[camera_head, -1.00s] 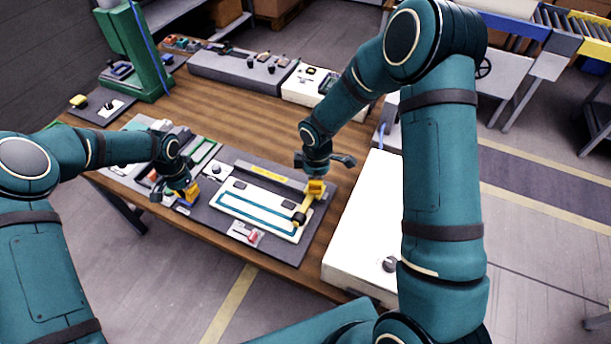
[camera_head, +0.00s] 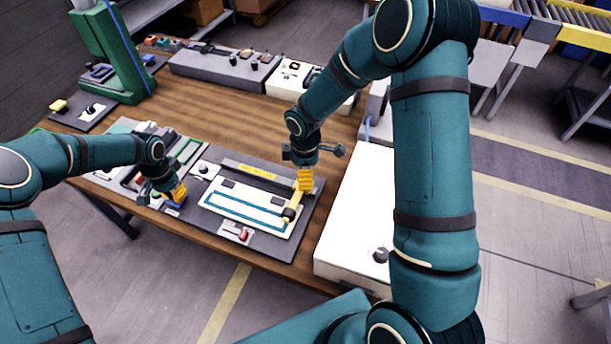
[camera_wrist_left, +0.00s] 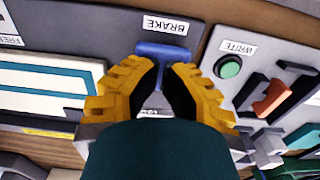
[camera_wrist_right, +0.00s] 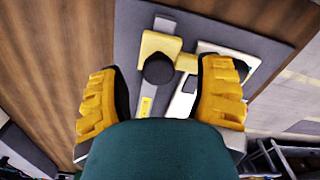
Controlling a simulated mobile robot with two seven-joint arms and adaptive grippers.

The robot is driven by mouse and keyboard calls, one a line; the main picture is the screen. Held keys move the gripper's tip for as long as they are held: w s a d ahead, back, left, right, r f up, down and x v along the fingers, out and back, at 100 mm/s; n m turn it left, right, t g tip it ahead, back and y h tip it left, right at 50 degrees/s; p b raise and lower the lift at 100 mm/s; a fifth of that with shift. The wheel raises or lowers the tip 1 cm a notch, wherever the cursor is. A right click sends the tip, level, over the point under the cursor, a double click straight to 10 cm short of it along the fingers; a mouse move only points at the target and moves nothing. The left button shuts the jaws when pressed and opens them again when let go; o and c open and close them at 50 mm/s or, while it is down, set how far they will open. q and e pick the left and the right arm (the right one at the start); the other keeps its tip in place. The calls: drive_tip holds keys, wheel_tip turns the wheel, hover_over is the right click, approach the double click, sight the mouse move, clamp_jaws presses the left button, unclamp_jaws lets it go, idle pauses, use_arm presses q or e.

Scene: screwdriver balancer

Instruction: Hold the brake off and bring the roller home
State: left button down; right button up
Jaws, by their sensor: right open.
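The roller (camera_head: 289,214) is a dark knob by a yellow piece at the right end of the pale panel (camera_head: 216,211) with a blue U-shaped line. In the right wrist view the dark knob (camera_wrist_right: 158,69) lies ahead, between the spread fingers. My right gripper (camera_head: 304,182) is open above the panel's right end and holds nothing. The blue brake (camera_wrist_left: 165,50) sits under a BRAKE label in the left wrist view. My left gripper (camera_wrist_left: 168,68) has its fingertips close together on the blue piece, which they partly hide. In the head view my left gripper (camera_head: 175,197) is at the panel's left.
A white box (camera_head: 350,220) with a dark knob stands close to the right of the board. A green WRITE button (camera_wrist_left: 230,67) and an orange lever (camera_wrist_left: 272,97) are beside the brake. Bare wooden tabletop (camera_head: 200,110) lies behind the board.

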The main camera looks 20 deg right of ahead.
wheel_tip(320, 180, up, 10)
idle(0.3)
use_arm(q)
drive_tip(key=shift+r+p, duration=1.65)
drive_tip(key=shift+r, duration=1.9)
use_arm(e)
wheel_tip(320, 180, up, 3)
drive_tip(key=shift+r, duration=0.1)
use_arm(q)
drive_tip(key=shift+f, duration=0.1)
